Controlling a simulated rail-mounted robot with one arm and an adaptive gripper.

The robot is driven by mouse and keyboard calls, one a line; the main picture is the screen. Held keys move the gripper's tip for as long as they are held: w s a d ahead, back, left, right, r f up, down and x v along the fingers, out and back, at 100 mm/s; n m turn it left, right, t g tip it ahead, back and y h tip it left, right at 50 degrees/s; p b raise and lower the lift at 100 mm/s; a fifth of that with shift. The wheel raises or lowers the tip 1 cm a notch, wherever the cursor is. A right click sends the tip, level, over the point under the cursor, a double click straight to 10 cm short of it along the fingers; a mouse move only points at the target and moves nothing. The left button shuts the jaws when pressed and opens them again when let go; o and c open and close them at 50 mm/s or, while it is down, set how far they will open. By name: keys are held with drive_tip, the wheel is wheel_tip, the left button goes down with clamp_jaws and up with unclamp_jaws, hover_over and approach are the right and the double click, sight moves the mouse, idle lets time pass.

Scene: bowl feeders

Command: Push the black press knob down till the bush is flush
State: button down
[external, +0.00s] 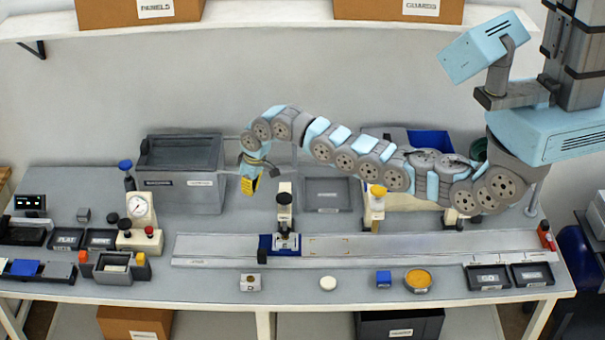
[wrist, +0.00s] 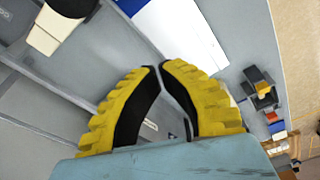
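The black press knob (external: 284,198) tops a small cream press standing on a blue base (external: 268,244) on the long rail. The bush under the press is too small to make out. My gripper (external: 249,186), with yellow fingers, hangs in the air to the left of the knob, slightly above its height and apart from it. In the wrist view its fingertips (wrist: 160,66) meet or nearly meet, with nothing between them. A black round top on a cream body, which looks like the press knob (wrist: 72,6), shows at the upper left edge there, partly cut off.
A yellow-knobbed press (external: 377,193) stands to the right. A grey bin (external: 180,192) stands behind left, and a dial gauge stand (external: 140,214) at the left.

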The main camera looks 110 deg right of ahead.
drive_tip(key=w+a+f+t+h+p, duration=0.1)
drive_tip(key=w+a+t+h, duration=0.1)
drive_tip(key=w, duration=0.8)
drive_tip(key=w+a+f+n+t+h+p, duration=0.1)
drive_tip(key=w+a+t, duration=0.3)
drive_tip(key=w, duration=0.6)
drive_tip(key=shift+w+a+f+n+t+h+p, duration=0.35)
drive_tip(key=shift+a+f+h+p, duration=0.25)
drive_tip(key=shift+p, duration=0.2)
drive_tip(key=shift+r, duration=0.1)
